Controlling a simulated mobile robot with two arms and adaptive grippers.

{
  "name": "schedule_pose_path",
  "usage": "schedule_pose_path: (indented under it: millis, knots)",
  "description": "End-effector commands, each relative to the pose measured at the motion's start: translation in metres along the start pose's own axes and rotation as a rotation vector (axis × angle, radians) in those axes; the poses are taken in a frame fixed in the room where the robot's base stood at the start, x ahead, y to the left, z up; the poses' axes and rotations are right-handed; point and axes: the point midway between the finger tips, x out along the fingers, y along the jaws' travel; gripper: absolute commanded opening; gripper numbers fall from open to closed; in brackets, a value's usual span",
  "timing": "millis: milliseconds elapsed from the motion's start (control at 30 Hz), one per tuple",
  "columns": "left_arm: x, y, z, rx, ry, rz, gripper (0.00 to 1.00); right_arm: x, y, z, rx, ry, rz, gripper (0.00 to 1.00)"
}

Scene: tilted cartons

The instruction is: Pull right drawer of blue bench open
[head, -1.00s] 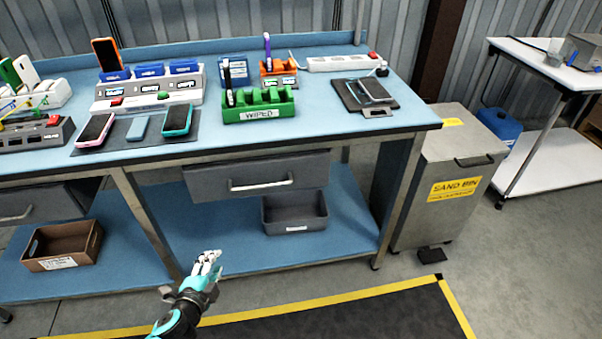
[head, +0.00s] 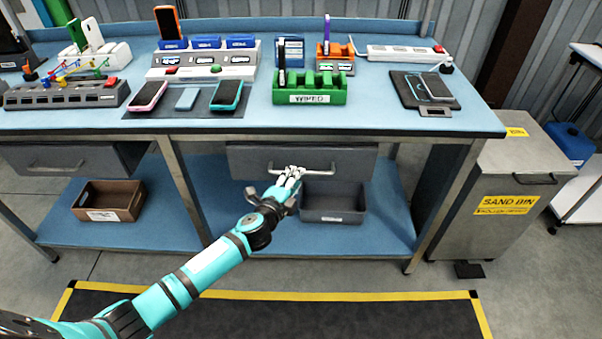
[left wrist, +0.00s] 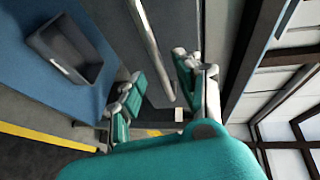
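The blue bench (head: 370,130) has a grey right drawer (head: 355,160) under its top, and its front looks closed. The drawer's metal bar handle (head: 322,173) shows in the head view, and its bar also shows in the left wrist view (left wrist: 150,40). My left gripper (head: 290,174) is at the handle, with the fingertips in front of it. In the left wrist view its fingers (left wrist: 157,88) are spread apart, with the bar running between them; contact cannot be told. My right gripper is not in view.
A grey bin (head: 333,205) and a brown box (head: 108,200) stand on the lower shelf. A left drawer (head: 70,160) is beside the right one. Chargers, phones and a green rack (head: 311,90) stand on top. A sand bin (head: 495,200) stands at the right.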

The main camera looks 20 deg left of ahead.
Motion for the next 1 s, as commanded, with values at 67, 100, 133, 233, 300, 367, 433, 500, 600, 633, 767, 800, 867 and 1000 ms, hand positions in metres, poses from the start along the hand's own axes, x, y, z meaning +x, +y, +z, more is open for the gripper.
schedule_pose_path:
  millis: [67, 100, 133, 233, 300, 367, 433, 500, 600, 633, 767, 800, 867, 1000]
  knots:
    - [0.015, 0.0, 0.0, 0.0, 0.0, -0.001, 0.34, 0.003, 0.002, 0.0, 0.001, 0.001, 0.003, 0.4]
    - [0.021, 0.0, -0.001, 0.0, 0.0, -0.001, 0.34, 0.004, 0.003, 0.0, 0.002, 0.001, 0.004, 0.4]
    - [0.025, 0.001, 0.0, 0.0, -0.001, 0.0, 0.34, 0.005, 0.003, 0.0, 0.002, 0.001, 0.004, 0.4]
    - [0.035, 0.001, -0.001, 0.0, 0.001, 0.0, 0.34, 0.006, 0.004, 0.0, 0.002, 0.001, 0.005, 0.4]
    - [0.04, 0.001, -0.001, 0.0, 0.0, 0.0, 0.34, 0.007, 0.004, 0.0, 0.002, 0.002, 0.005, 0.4]
    - [0.042, 0.001, -0.001, 0.0, 0.001, 0.0, 0.34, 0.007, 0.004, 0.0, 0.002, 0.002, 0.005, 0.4]
    - [0.043, 0.001, 0.0, 0.0, 0.001, 0.001, 0.34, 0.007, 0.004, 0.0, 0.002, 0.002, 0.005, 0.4]
    - [0.043, 0.001, 0.0, 0.0, 0.001, 0.001, 0.34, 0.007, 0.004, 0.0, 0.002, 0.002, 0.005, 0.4]
    - [0.043, 0.001, 0.0, 0.0, 0.001, 0.001, 0.34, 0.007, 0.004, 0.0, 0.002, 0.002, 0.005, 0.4]
    - [0.043, 0.001, 0.0, 0.0, 0.001, 0.001, 0.34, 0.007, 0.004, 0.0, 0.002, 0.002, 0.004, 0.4]
    - [0.043, 0.001, 0.0, 0.0, 0.001, 0.001, 0.19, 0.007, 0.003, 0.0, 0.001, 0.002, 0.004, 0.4]
    - [0.043, 0.001, 0.0, 0.0, 0.001, 0.001, 0.13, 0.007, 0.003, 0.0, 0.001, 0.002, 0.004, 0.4]
    - [0.043, 0.001, 0.0, 0.0, 0.001, 0.001, 0.06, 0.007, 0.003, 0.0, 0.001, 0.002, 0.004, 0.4]
    - [0.043, 0.001, 0.0, 0.0, 0.0, 0.001, 0.0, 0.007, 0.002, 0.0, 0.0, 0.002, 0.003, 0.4]
